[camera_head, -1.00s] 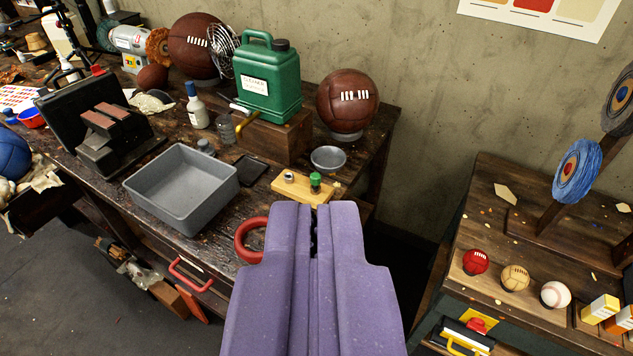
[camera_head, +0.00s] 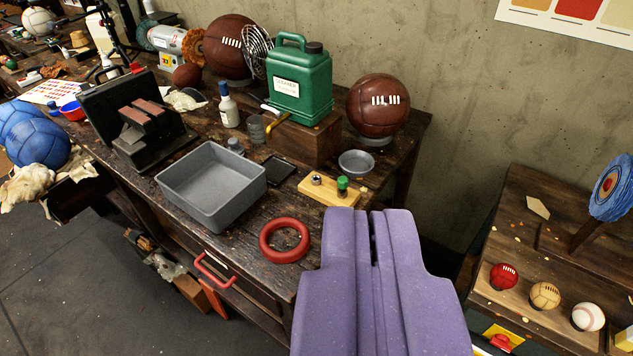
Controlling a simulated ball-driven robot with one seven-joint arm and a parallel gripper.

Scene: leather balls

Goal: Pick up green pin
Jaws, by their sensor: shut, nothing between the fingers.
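The green pin (camera_head: 342,184) stands upright in a small yellow wooden board (camera_head: 314,193) near the right end of the workbench. A small metal piece (camera_head: 316,180) sits on the same board to its left. My purple gripper (camera_head: 369,216) is shut and empty. Its tips appear just below and right of the green pin in the picture, apart from it as far as I can tell. The gripper hides the bench's front right corner.
A red ring (camera_head: 285,228) lies on the bench left of my gripper. A grey bin (camera_head: 175,183), a metal bowl (camera_head: 356,163), a green canister (camera_head: 298,90) on a wooden block and a brown leather ball (camera_head: 378,104) stand around the board. A second table (camera_head: 530,320) holds small balls at right.

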